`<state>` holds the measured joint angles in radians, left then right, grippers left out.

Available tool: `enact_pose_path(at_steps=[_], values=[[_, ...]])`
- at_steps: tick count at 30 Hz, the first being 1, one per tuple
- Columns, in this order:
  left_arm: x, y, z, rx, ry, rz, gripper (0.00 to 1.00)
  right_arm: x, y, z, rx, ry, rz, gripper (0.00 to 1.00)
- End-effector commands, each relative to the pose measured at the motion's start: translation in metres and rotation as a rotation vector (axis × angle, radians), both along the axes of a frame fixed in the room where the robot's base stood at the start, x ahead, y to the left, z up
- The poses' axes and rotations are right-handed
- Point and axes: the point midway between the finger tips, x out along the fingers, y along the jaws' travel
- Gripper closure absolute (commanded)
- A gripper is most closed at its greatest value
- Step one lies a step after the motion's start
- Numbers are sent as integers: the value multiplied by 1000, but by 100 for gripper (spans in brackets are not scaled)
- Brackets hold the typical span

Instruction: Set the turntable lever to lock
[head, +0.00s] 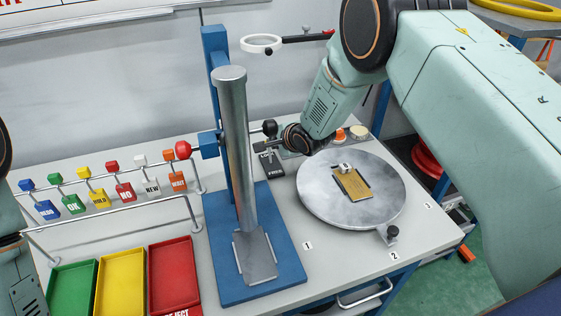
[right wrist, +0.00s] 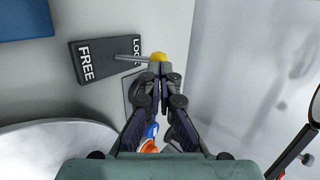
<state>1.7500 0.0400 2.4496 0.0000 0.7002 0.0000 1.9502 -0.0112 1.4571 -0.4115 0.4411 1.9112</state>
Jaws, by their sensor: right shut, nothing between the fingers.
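The lever plate (right wrist: 100,62) is dark with white FREE and LOCK labels; it also shows in the head view (head: 273,170), partly hidden by my right gripper. The lever (right wrist: 130,57) is a thin metal rod with a yellow knob (right wrist: 158,57). It rises from between the labels and its knob end lies on the LOCK side. My right gripper (right wrist: 158,78) is shut and empty, its fingertips right at the knob; I cannot tell whether they touch it. The round grey turntable (head: 320,197) carries a small brass-coloured part (head: 353,184). My left gripper is out of view.
A blue stand (head: 280,270) with a thick metal column (head: 238,150) stands left of the turntable. Coloured tags hang on a rail (head: 120,185) at the left, above green, yellow and red trays (head: 173,275). Orange and white buttons (head: 358,132) sit behind the turntable.

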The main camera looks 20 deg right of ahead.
Motion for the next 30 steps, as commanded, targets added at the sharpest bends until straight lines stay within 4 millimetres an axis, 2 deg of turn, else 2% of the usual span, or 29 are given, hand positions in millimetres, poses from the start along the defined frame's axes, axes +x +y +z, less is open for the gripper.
enact_pose_path(at_steps=[13,25,30], values=[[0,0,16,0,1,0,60,-2,0,17,1,-2,-1,100],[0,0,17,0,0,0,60,0,0,17,1,-1,-1,100],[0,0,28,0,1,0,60,-4,-2,27,1,0,-3,100]])
